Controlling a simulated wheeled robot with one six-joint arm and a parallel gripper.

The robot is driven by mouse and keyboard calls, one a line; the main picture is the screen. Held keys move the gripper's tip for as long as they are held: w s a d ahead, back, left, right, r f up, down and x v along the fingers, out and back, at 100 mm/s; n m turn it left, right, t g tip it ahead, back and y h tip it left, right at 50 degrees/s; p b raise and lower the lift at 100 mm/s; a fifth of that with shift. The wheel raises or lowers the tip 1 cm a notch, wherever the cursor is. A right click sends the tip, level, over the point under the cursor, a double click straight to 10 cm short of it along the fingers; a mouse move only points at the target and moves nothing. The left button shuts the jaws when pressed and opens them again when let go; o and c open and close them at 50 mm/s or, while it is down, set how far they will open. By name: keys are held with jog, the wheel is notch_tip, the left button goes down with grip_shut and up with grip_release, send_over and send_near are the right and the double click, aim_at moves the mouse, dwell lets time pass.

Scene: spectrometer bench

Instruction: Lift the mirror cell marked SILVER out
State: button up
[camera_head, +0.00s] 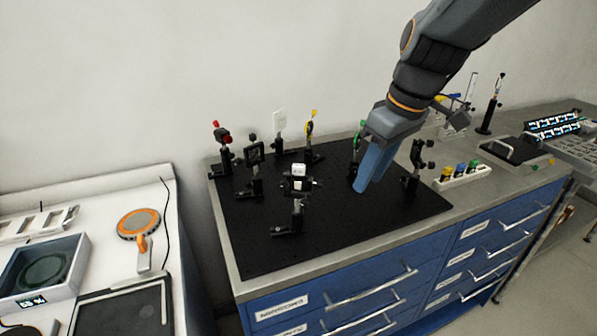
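I cannot read the word SILVER anywhere, so I cannot tell which piece is the mirror cell. A black mount with a white top (299,183) stands upright on the front middle of the black board (350,228). A black square-framed mount (254,152) stands behind it to the left. A white rack (470,178) right of the board holds small pieces with yellow, blue and green tops. My gripper (364,186) points down above the right part of the board, apart from the white-topped mount. Its fingers overlap in this view, and I see nothing held. It partly hides a green-topped mount (358,152).
Red-topped (225,137) and yellow-topped (309,132) mounts stand at the board's back. A black mount (415,170) stands close right of my gripper. Bare board lies at front right. A separate left bench (110,190) holds an orange-rimmed round tool (139,224).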

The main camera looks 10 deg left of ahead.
aim_at(301, 165)
jog(key=a+r+n, duration=0.2)
jog(key=a, duration=0.2)
jog(key=a+r+n+g+y, duration=0.1)
jog(key=a+r+n, duration=0.1)
jog(key=a+n, duration=0.1)
jog(key=a+r+n+y+p, duration=0.1)
jog(key=a+r+n, duration=0.1)
jog(key=a+r, duration=0.1)
jog(key=shift+s+a, duration=0.15)
jog(key=shift+a, duration=0.7)
jog(key=shift+p+x, duration=1.15)
jog(key=shift+x, duration=1.5)
jog(key=shift+d, duration=0.15)
grip_shut()
